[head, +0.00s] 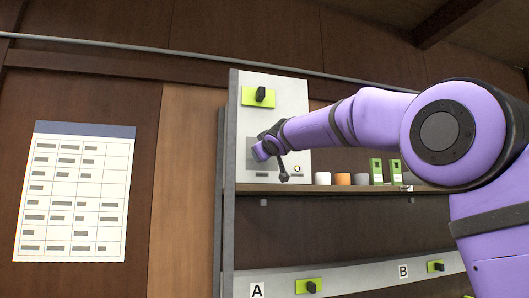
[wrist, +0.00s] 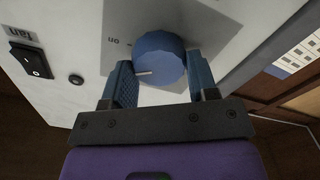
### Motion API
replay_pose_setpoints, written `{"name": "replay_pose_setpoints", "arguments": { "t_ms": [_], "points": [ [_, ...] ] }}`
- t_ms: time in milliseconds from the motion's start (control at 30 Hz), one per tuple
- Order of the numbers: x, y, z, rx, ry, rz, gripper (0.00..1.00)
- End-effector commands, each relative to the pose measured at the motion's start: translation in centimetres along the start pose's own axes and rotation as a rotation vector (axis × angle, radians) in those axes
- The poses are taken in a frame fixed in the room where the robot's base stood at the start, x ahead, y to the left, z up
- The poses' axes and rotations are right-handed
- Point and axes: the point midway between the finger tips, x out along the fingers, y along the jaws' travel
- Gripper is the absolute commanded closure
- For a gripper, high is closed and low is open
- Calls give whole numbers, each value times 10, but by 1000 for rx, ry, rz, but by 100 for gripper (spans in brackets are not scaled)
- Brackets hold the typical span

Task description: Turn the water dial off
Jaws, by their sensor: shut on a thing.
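A round blue dial (wrist: 158,58) sits on a grey plate (wrist: 185,18) of a white panel in the wrist view. A white mark on the dial points left in that view. The word "on" is printed upside down to the dial's left; no word for water is legible. My gripper (wrist: 160,74) has one finger on each side of the dial and is shut on it. In the head view my gripper (head: 268,148) is at the white panel (head: 286,90), in front of its grey plate, and the dial is hard to make out there.
A black rocker switch (wrist: 30,61) labelled "fan" and a small black button (wrist: 76,80) are beside the dial. Above my gripper is a green plate with a black knob (head: 260,95).

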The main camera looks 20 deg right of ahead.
Motion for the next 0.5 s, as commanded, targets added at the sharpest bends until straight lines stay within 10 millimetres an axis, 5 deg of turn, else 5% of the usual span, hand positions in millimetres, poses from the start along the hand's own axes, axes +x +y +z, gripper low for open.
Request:
{"name": "replay_pose_setpoints", "arguments": {
  "t_ms": [500],
  "points": [
    [0,-2,1,-488,0,0,70]
  ]
}}
